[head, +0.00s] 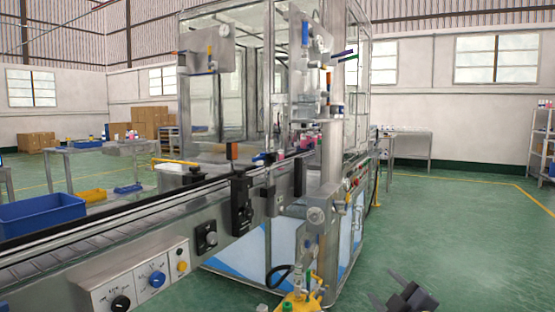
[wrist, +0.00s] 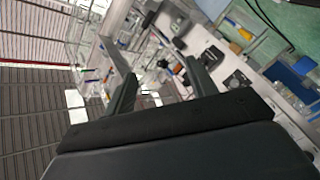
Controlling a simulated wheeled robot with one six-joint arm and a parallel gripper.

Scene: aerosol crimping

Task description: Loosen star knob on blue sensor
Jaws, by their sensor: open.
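A small blue part (head: 265,158), which may be the blue sensor, sits at the conveyor rail in front of the glazed machine. Its star knob is too small to make out. A dark round knob (head: 210,238) is on a bracket on the conveyor side, beside a tall black unit (head: 242,204). My gripper (head: 390,287) is low at the bottom right of the head view, well apart from the conveyor. In the wrist view my gripper (wrist: 160,72) has its two fingers spread with nothing between them; the conveyor and machine lie in the tilted distance.
A steel conveyor (head: 110,232) runs into the glazed machine (head: 225,95). A control panel (head: 140,280) with knobs is at its front. A blue bin (head: 43,215) stands at the left. A yellow item (head: 300,302) is at the bottom centre. Green floor (head: 465,240) is clear at the right.

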